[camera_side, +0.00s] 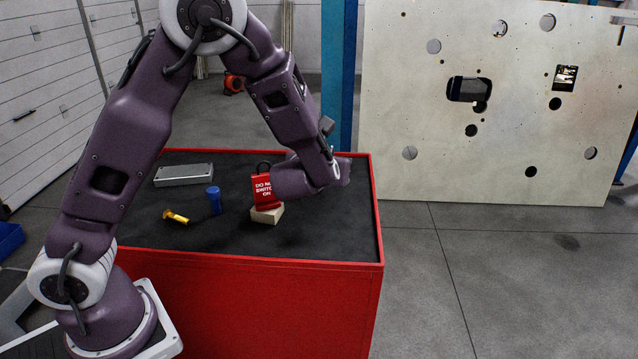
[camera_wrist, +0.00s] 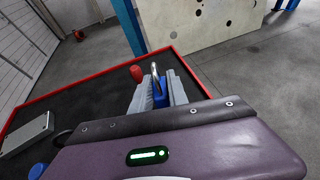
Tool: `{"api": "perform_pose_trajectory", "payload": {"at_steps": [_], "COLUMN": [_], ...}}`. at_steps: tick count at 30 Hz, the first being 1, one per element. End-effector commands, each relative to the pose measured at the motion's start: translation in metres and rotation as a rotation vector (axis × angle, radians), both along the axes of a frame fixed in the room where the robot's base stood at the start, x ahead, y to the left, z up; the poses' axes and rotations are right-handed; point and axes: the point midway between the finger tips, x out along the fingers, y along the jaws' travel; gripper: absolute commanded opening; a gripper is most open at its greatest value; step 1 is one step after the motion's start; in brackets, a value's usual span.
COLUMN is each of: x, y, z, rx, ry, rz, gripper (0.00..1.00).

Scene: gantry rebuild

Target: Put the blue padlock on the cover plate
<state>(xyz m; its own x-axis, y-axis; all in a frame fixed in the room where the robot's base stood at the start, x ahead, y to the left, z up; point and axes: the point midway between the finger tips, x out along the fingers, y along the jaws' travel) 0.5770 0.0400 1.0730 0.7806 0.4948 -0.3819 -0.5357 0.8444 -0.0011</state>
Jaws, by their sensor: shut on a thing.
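The blue padlock (camera_wrist: 159,90), with a silver shackle, is between the grey fingers of my gripper (camera_wrist: 157,96) in the wrist view. The gripper is shut on it. In the side view, my gripper's purple body (camera_side: 300,179) is over the right part of the table; it hides the padlock and fingertips. I cannot tell whether the padlock touches the mat. The cover plate appears to be the flat grey metal piece (camera_side: 184,174) at the table's back left, well left of my gripper. It also shows at the left of the wrist view (camera_wrist: 27,132); its visible top is bare.
A red "do not switch on" piece with a dark loop (camera_side: 262,190) stands on a beige block (camera_side: 267,215) beside my gripper. A blue peg-like piece (camera_side: 214,200) and a yellow piece (camera_side: 175,216) lie left. A red knob-like thing (camera_wrist: 136,73) is beyond my fingers. The table has a raised red rim (camera_side: 250,262).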

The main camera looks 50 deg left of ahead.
Motion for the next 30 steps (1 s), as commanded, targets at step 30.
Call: {"api": "perform_pose_trajectory", "payload": {"at_steps": [30], "x": [-0.015], "y": [0.101], "z": [0.086], "rx": [0.001], "ry": [0.001], "rz": [0.240], "gripper": [0.00]}}
